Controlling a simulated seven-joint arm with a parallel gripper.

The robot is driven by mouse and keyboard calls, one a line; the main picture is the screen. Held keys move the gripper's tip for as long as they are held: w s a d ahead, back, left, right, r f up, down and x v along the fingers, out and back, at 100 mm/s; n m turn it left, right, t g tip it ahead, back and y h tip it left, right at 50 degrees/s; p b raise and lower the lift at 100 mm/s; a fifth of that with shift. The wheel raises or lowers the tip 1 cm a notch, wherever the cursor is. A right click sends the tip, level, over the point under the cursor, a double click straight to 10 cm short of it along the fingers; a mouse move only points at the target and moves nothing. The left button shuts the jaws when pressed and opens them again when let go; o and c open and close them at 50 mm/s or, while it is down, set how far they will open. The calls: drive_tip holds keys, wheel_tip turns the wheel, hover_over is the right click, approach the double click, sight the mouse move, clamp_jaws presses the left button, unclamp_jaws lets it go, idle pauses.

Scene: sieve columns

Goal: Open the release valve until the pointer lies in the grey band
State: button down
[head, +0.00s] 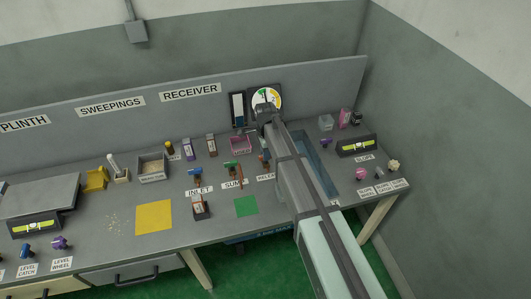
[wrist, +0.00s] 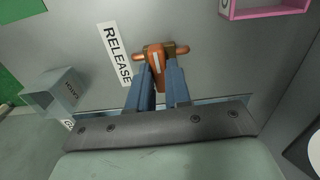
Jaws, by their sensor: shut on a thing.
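The release valve has an orange handle (wrist: 154,50) beside the RELEASE label (wrist: 117,53) in the wrist view. My gripper (wrist: 159,75) has its two blue fingers on either side of the handle's stem and is shut on it. In the head view my arm covers most of the gripper, and the release valve (head: 264,157) shows only partly beside it. The pointer and the grey band are too small to read.
The sump valve (head: 231,165) and inlet valve (head: 195,174) stand left of the release valve. A pink tray (head: 243,143) lies behind, also in the wrist view (wrist: 262,10).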

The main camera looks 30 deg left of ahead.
drive_tip(key=n, duration=0.8)
drive_tip(key=shift+n, duration=0.3)
drive_tip(key=n, duration=0.4)
drive_tip(key=shift+n, duration=2.1)
drive_tip(key=c, duration=1.1)
unclamp_jaws()
drive_tip(key=shift+o, duration=0.2)
